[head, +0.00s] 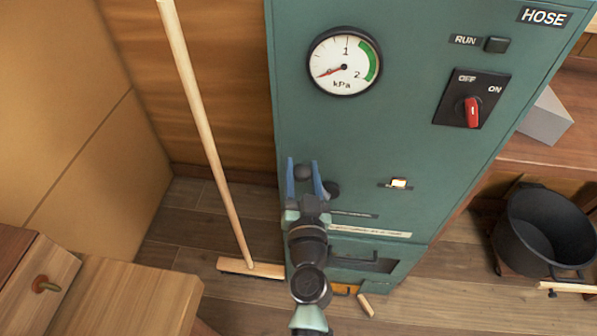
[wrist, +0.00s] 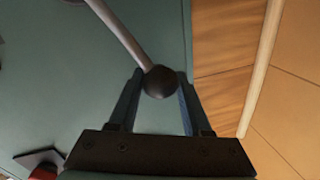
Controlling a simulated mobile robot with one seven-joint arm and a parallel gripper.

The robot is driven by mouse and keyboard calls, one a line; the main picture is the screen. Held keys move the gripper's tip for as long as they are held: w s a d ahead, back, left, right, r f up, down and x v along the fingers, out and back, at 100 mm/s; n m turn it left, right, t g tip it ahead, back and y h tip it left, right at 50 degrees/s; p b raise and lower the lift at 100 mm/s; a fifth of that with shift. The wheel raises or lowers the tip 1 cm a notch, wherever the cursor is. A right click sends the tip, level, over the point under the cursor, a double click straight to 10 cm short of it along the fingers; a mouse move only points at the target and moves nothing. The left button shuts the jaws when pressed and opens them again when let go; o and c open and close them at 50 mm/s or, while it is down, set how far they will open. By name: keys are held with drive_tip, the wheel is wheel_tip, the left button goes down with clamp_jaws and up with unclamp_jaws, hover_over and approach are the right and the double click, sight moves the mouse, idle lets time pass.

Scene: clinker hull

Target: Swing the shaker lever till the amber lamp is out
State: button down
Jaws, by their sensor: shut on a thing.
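The shaker lever is a pale rod with a dark ball knob (wrist: 161,82) at its end, seen best in the wrist view. The knob also shows in the head view (head: 304,173). My gripper (head: 306,172) has its two blue fingers on either side of the knob and is shut on it; it also shows in the wrist view (wrist: 160,88). The lever's dark pivot (head: 331,189) is just right of the fingers on the green cabinet front. The amber lamp (head: 399,183) glows bright on the cabinet, to the right of the lever.
The green cabinet (head: 400,130) carries a kPa gauge (head: 344,61) with its needle low, left of the green band. A red OFF/ON switch (head: 472,112) sits at its upper right. A broom (head: 205,130) leans left of the cabinet. A black bucket (head: 545,232) stands at right.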

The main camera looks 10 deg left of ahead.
drive_tip(key=d+m+b, duration=0.4)
drive_tip(key=d+m+t+b, duration=0.1)
drive_tip(key=d+m+b, duration=0.3)
drive_tip(key=d+m, duration=0.1)
drive_tip(key=shift+d+r+t+h, duration=0.1)
drive_tip(key=shift+d+t+h, duration=0.2)
drive_tip(key=shift+d+f+m+t+h+b, duration=0.15)
drive_tip(key=shift+d+f+m+h+b, duration=0.1)
drive_tip(key=shift+d+m+b, duration=0.6)
drive_tip(key=shift+d+f+m+t+h+b, duration=0.15)
drive_tip(key=shift+d+f+m+h+b, duration=0.1)
drive_tip(key=shift+d+m+b, duration=0.6)
drive_tip(key=shift+a, duration=0.1)
drive_tip(key=shift+c, duration=1.8)
unclamp_jaws()
drive_tip(key=shift+s, duration=0.15)
drive_tip(key=b+v, duration=0.2)
drive_tip(key=v, duration=1)
drive_tip(key=shift+s, duration=0.35)
